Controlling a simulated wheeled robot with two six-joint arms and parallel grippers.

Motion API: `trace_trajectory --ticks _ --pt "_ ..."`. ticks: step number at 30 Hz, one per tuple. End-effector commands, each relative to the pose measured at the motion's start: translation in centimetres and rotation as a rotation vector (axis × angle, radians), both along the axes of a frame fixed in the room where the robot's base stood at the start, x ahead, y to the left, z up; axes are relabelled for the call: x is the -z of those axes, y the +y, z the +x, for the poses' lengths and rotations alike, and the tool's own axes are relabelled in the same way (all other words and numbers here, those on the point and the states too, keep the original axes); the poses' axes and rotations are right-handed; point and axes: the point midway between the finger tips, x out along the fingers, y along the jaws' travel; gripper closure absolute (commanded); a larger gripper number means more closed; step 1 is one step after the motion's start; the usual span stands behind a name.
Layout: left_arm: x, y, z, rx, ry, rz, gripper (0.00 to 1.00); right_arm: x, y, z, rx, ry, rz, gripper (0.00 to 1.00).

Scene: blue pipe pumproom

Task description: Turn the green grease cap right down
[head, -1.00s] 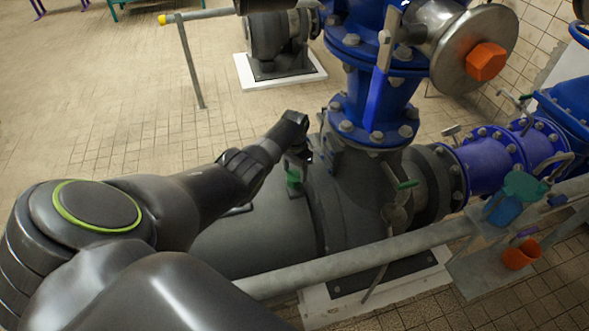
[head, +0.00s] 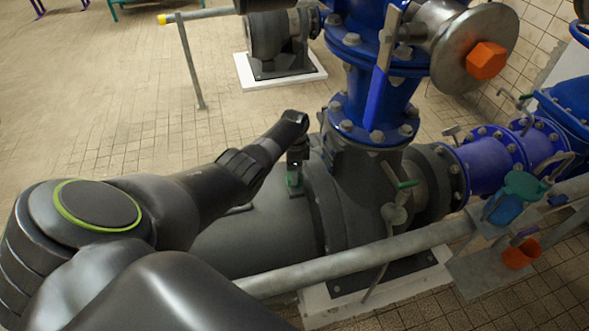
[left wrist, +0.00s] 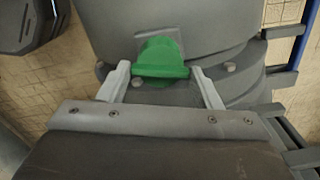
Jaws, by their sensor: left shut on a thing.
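The green grease cap (head: 294,178) sits on top of the big grey pump casing (head: 255,228), left of the blue vertical pipe. My left gripper (head: 295,168) reaches down onto it from above and is shut on it. In the left wrist view the green cap (left wrist: 162,58) shows between the two pale fingers (left wrist: 162,82). The fingers hide part of the cap in the head view. My right gripper is not in view.
A grey handrail (head: 350,261) crosses in front of the casing. The blue flanged pipe (head: 378,108) rises close to my gripper.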

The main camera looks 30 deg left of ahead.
Motion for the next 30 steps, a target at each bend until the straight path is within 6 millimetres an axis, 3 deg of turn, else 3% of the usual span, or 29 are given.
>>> trace_trajectory --ticks 21,22,27,30 --pt "-0.07 -0.01 0.07 0.084 -0.002 0.0 0.65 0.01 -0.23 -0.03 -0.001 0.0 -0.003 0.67" --pt "-0.07 -0.01 0.08 0.084 -0.002 0.0 0.41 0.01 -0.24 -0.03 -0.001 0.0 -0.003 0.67" --pt "-0.05 -0.01 0.06 0.083 -0.001 0.0 0.2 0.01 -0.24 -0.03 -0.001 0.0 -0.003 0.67" --pt "-0.04 -0.01 0.04 0.082 -0.001 0.0 0.2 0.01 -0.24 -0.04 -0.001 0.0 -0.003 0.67"
